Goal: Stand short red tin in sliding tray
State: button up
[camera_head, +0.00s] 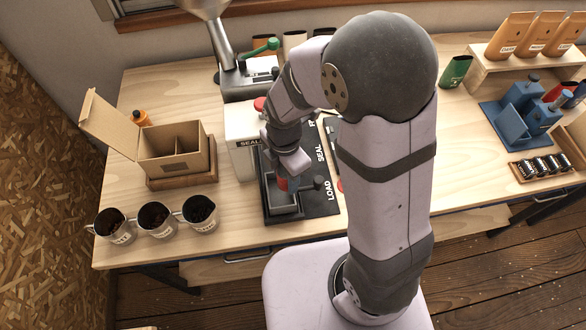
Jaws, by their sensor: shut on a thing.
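My gripper (283,176) points down over the tray's back part and is shut on the short red tin (282,184). Only a small red patch of the tin shows below the fingers; the rest is hidden by my gripper. The tin looks upright, at or just above the tray's back part. I cannot tell whether it touches the tray floor.
The sealer (241,150) stands close on the left of my gripper. A dark knob (318,183) is at the tray's right. An open carton (172,148) and several cups (200,214) stand farther left. A blue fixture (522,112) and a bag shelf (520,62) are at right.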

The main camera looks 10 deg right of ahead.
jog(key=shift+a+n, duration=0.5)
jog(key=shift+n, duration=0.35)
jog(key=shift+a+n, duration=0.5)
jog(key=shift+n, duration=0.35)
jog(key=shift+f, duration=0.15)
